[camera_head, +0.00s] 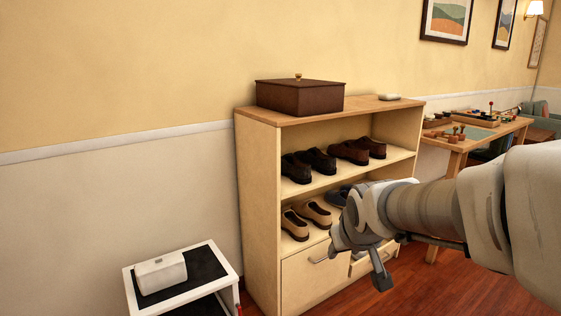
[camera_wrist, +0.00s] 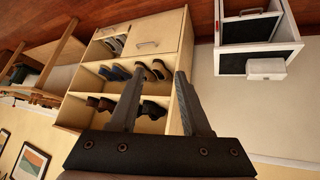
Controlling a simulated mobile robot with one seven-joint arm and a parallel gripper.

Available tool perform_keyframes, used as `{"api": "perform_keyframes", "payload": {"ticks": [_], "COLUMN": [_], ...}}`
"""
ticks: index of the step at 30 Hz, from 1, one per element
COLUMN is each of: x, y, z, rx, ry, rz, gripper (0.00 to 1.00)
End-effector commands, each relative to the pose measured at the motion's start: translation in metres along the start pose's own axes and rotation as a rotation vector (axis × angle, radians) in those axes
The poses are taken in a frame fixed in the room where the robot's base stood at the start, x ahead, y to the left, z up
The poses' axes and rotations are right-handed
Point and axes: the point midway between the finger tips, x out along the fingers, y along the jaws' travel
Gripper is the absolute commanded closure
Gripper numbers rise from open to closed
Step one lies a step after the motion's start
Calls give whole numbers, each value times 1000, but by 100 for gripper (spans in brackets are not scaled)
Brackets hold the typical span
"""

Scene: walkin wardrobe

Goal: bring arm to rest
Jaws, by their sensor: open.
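My arm reaches in from the right in the head view, with my gripper (camera_head: 380,272) in front of the lower part of a shoe cabinet (camera_head: 258,190). In the wrist view my gripper (camera_wrist: 158,105) shows two dark fingers spread wide apart with nothing between them. The cabinet (camera_wrist: 188,75) appears upside down beyond the fingers. My wrist hides part of the cabinet's lower shelf and drawers in the head view.
A brown lidded box (camera_head: 300,97) and a small white item (camera_head: 389,97) sit on the cabinet top. Dark shoes (camera_head: 310,163) and beige shoes (camera_head: 305,217) stand on its shelves. A white stand (camera_head: 215,255) holds a white box (camera_head: 160,273). A wooden table (camera_head: 470,140) stands behind right.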

Motion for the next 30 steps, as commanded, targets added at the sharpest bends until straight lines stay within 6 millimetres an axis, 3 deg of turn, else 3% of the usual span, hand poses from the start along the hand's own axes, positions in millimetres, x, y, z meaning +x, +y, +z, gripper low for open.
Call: {"api": "perform_keyframes", "payload": {"ticks": [3,9,19,21,30], "x": [-39,-90,-140,-159,-214], "y": [3,1,-13,-9,0], "z": [27,81,160,142,99], "rx": [40,102,178,177,175], "ry": [-29,-88,-165,-170,-169], "rz": [5,-2,-37,-37,-37], "gripper": [52,52,52,52,52]}}
